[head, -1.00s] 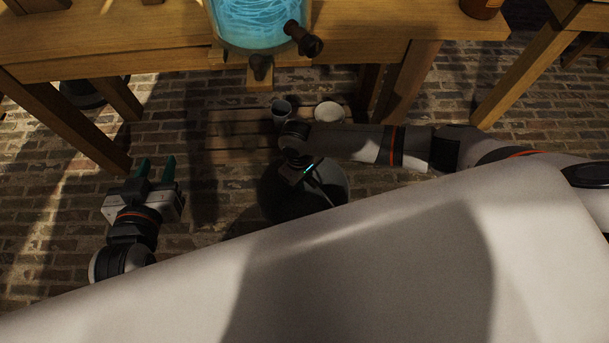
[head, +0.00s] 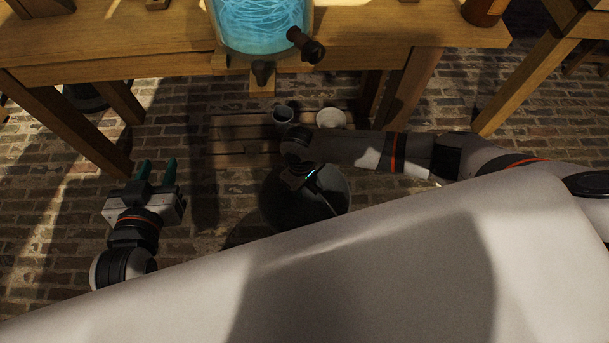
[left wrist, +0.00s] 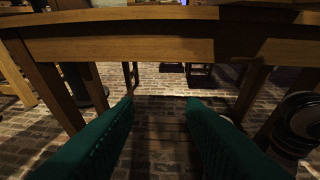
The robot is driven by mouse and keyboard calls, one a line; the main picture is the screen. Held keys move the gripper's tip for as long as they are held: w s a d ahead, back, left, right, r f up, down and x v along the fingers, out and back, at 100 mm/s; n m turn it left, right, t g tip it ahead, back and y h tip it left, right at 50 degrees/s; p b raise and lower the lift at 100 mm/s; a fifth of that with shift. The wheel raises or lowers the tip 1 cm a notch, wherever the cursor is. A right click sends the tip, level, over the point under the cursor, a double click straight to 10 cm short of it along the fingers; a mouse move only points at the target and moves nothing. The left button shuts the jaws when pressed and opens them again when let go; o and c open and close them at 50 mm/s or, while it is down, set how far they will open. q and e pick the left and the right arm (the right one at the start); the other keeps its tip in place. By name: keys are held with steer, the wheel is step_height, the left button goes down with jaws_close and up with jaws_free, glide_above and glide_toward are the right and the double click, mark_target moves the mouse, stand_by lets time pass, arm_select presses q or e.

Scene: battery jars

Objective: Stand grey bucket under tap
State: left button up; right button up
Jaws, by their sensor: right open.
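A small grey vessel, which looks like the grey bucket (head: 283,114), stands on a low slatted wooden platform (head: 235,133) on the floor. The tap (head: 263,72) juts from the front of a glass jar of blue liquid (head: 262,25) on the table. The bucket appears below and slightly right of the tap; exact alignment is unclear. My right gripper (head: 308,183) is in front of the platform, nearer me than the bucket, its fingers mostly hidden. My left gripper (head: 157,172) is open and empty at the left; its parted teal fingers show in the left wrist view (left wrist: 160,110).
A white bowl-like vessel (head: 331,118) stands right of the bucket on the platform. The wooden table (head: 130,65) overhangs it, with legs on both sides. A brown bottle (head: 484,10) stands on the table. Brick floor is clear around my left gripper.

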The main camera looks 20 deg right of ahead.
steer(key=r, duration=0.2)
steer(key=r+p, duration=0.2)
steer(key=r, duration=0.1)
steer(key=shift+w+a+r, duration=0.15)
steer(key=shift+w+r, duration=0.15)
steer(key=shift+r, duration=0.05)
steer(key=shift+w+r+p, duration=0.15)
steer(key=shift+r+p, duration=0.5)
steer(key=shift+r, duration=0.3)
step_height(320, 180, up, 4)
steer(key=shift+w+a+f+p, duration=0.15)
steer(key=shift+f+p, duration=0.1)
steer(key=shift+p, duration=0.45)
arm_select(q)
steer(key=s+a+f+g+y, duration=0.1)
steer(key=s+a+f+g, duration=0.1)
steer(key=s+g, duration=0.3)
steer(key=s+a+f+g+y, duration=0.1)
steer(key=s+a+f+g, duration=0.2)
steer(key=s, duration=0.5)
steer(key=shift+s+f+n+g+y, duration=0.15)
steer(key=shift+f+n+g+y, duration=0.2)
steer(key=shift+f+g, duration=0.6)
arm_select(e)
steer(key=shift+r, duration=0.4)
